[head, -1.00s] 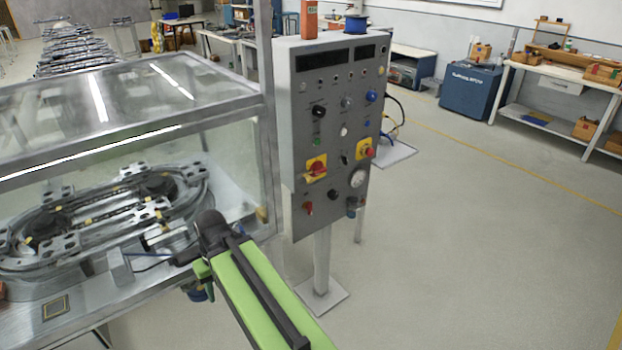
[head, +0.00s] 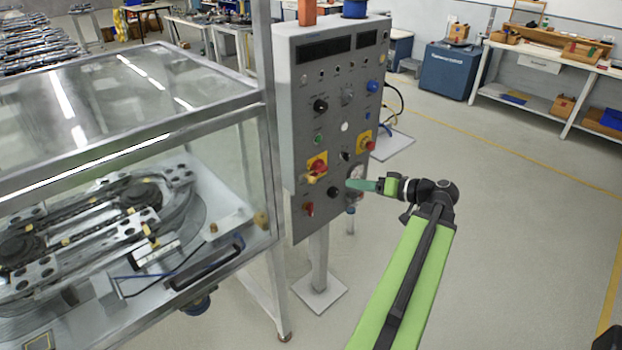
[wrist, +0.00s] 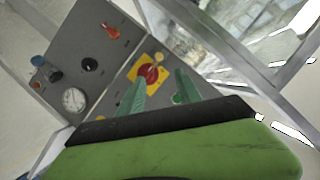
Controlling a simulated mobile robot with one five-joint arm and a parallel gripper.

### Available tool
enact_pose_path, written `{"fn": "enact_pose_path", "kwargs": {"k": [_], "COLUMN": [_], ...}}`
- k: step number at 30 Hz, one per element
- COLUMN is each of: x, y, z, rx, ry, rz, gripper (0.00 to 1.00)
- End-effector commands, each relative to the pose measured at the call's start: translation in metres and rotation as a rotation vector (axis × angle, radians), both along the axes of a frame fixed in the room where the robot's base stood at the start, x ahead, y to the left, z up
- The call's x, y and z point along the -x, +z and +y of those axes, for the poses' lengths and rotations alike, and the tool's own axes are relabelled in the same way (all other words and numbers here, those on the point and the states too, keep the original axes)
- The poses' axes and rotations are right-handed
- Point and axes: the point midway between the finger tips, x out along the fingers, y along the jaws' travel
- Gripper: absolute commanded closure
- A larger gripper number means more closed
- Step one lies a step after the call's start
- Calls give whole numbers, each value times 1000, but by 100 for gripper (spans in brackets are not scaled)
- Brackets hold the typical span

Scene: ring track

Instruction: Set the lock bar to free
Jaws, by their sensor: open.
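The grey control panel (head: 330,120) carries a red switch (head: 319,164) on a yellow plate. A small yellow-orange piece (head: 313,178), which may be the lock bar, sits at the lower edge of this switch. In the wrist view the red switch (wrist: 150,73) and the yellowish piece (wrist: 158,57) show just beyond my fingertips. My gripper (head: 352,185) is in front of the panel, right of the switch, pointing left at it. In the wrist view my gripper (wrist: 159,84) has its two green fingers apart with nothing between them. I cannot read the lock bar's position.
A red lever (head: 308,209), a black knob (head: 334,192) and a second red switch (head: 368,145) are close by on the panel. A round gauge (wrist: 74,101) shows in the wrist view. A glass-covered ring track (head: 130,200) stands left. The floor at right is clear.

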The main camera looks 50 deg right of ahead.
Motion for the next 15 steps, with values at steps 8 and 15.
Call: {"fn": "enact_pose_path", "kwargs": {"k": [8,15], "x": [-25,-81], "y": [-13,-33], "z": [2,11], "rx": [-1,-2], "ry": [-5,-9], "rz": [3,4], "gripper": [59,59]}}
